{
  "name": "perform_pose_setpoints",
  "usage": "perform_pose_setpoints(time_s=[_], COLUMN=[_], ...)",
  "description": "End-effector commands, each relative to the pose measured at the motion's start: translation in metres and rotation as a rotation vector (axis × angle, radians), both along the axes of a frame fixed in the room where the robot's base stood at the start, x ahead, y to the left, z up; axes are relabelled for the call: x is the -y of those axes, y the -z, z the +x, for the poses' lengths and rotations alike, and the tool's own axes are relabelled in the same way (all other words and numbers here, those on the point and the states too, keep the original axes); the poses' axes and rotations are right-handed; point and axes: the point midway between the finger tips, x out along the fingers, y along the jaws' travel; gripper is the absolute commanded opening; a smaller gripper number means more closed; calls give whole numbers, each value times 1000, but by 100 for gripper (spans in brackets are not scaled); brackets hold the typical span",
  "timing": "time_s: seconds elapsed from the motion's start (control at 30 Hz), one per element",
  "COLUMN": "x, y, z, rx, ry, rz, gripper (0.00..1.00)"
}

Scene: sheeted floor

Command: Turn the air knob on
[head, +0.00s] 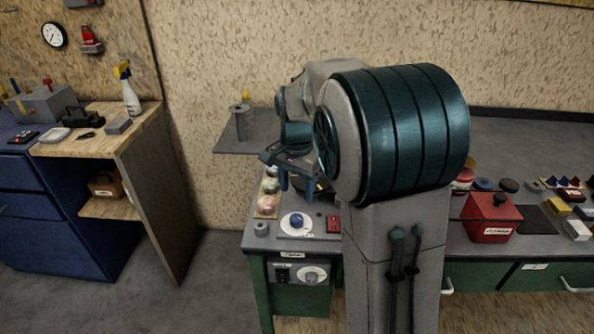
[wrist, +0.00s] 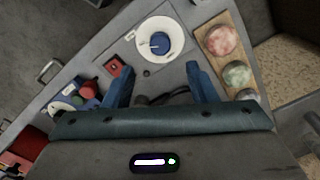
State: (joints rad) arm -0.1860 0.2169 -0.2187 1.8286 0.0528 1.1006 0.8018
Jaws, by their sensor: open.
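A round blue knob (head: 297,219) sits on a white dial plate on the workbench top. In the wrist view the blue knob (wrist: 160,43) shows a pale pointer line and lies just beyond my fingertips. A second knob, pale and round (head: 312,275), is on the front panel below the bench edge. The labels are too small to read, so I cannot tell which one is the air knob. My gripper (head: 297,184) hangs above the bench, behind and above the blue knob. Its blue fingers (wrist: 159,76) are apart, with nothing between them, and do not touch the knob.
A red switch (head: 333,223) is right of the blue dial. Several marbled balls (wrist: 221,40) sit in a wooden holder beside it. A grey spool (head: 241,121) stands on the shelf behind. A red box (head: 490,217) is on the bench at the right.

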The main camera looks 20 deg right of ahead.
Motion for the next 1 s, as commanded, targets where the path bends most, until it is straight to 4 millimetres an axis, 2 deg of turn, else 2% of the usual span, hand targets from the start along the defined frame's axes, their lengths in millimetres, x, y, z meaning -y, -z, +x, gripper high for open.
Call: perform_pose_setpoints(time_s=[0.1, 0.3, 0.73, 0.87, 1.0], x=[0, 0, 0, 1, 2], y=[-24, -45, -49, -53, -57], z=[1, 0, -2, -17, -55], rx=[5, 1, 2, 19, 63], ry=[0, 1, -4, -58, -197], rz=[0, -1, 1, 9, 17], gripper=[52, 52, 52, 52, 52])
